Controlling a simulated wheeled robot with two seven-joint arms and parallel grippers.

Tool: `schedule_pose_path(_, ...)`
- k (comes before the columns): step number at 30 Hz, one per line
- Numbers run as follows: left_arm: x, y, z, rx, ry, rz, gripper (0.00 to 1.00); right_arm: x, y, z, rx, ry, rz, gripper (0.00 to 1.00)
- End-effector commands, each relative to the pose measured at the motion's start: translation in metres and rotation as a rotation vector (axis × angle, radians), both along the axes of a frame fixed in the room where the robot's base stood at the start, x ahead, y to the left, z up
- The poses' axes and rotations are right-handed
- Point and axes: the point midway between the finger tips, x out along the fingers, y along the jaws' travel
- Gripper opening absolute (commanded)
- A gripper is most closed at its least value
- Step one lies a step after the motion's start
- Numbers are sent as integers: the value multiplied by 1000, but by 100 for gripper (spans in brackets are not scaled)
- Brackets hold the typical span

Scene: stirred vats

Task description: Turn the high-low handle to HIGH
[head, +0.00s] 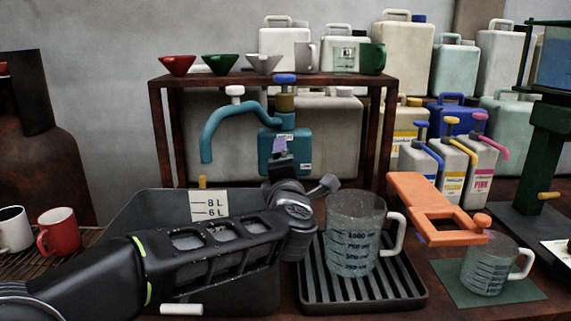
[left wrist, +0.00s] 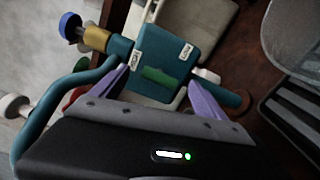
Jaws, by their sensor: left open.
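A teal valve box (head: 268,139) with a curved teal spout (head: 222,118) stands before the rusty rack. In the left wrist view the box (left wrist: 166,44) carries two small white labels; their lettering is too small to read surely. A green bar (left wrist: 158,76), which looks like the high-low handle, lies on the box face between and below the labels. My left gripper (left wrist: 160,88) is open, its purple fingers apart on either side of the green bar, holding nothing. In the head view this gripper (head: 280,147) is in front of the box, and my wrist hides its lower part.
A grey vat (head: 150,215) stands behind my left forearm. A clear measuring jug (head: 352,235) stands on a slatted drip tray (head: 418,292) to the right. An orange stand (head: 412,195) and a smaller jug (head: 485,270) are further right. The rack (head: 389,125) holds cups above.

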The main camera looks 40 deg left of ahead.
Motion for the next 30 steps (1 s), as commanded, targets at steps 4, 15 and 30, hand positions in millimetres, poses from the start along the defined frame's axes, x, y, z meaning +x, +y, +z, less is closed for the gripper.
schedule_pose_path(4, -19, -15, 3, -1, -1, -2, 84, -1, 1, 6, 2, 2, 3, 36)
schedule_pose_path(15, -51, -39, 0, 0, 0, -1, 84, -3, 3, 11, 5, 5, 8, 36)
schedule_pose_path(30, -51, -39, 0, 0, 0, -1, 84, -3, 3, 11, 5, 5, 8, 36)
